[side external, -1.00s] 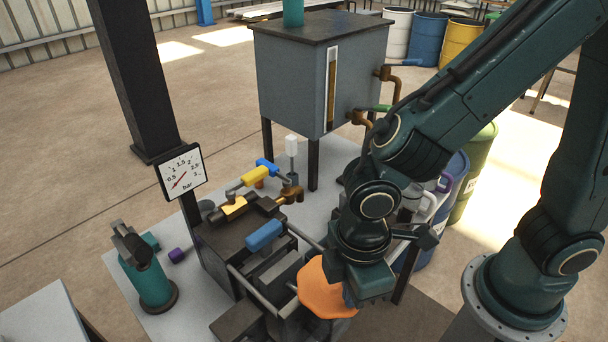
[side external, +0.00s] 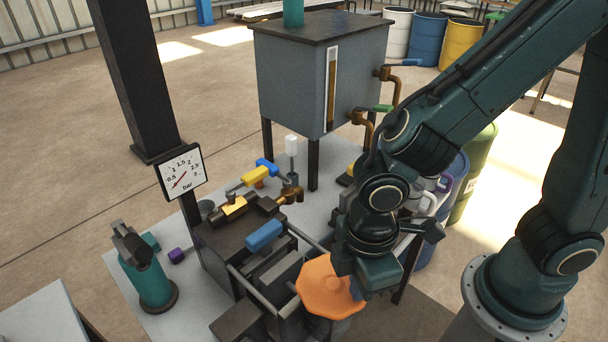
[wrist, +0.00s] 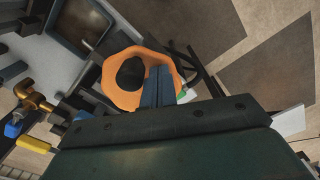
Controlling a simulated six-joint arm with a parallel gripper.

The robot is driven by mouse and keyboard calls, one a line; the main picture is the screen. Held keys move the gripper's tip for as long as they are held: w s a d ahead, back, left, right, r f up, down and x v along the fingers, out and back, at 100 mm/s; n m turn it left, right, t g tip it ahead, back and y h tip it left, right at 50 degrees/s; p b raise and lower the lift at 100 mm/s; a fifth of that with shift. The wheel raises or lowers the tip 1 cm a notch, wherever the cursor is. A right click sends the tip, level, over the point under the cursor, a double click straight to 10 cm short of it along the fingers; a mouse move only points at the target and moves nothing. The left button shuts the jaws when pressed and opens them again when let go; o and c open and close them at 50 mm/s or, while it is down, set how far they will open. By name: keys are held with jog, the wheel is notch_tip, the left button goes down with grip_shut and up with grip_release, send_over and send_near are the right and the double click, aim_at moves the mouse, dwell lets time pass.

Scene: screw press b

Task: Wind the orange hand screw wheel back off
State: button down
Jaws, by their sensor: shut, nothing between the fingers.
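The orange hand screw wheel (side external: 328,288) is at the front end of the dark press, low in the middle of the side view. In the wrist view the wheel (wrist: 121,97) shows as an orange ring around a dark centre. My gripper (wrist: 158,84) has its fingers together, with nothing between them, and they overlap the right part of the wheel in that view. In the side view my gripper (side external: 358,290) is at the wheel's right edge, its fingertips mostly hidden. I cannot tell whether the fingers touch the wheel.
The press has side rails (side external: 262,292) and a blue handle (side external: 264,235). A pressure gauge (side external: 181,172) stands at the left, reading low. A grey tank (side external: 290,90) with brass taps rises behind. A teal hand tool (side external: 150,270) stands at the table's left.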

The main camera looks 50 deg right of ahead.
jog(key=shift+w+d, duration=0.1)
jog(key=shift+d, duration=0.1)
jog(key=shift+w+d, duration=0.15)
jog(key=shift+d, duration=0.4)
jog(key=shift+w+d, duration=0.15)
dwell(0.4)
jog(key=shift+w+d, duration=0.3)
jog(key=shift+d, duration=0.15)
jog(key=shift+w, duration=0.1)
dwell(0.3)
jog(key=shift+w+d, duration=0.4)
jog(key=shift+w, duration=0.15)
jog(key=shift+w, duration=0.2)
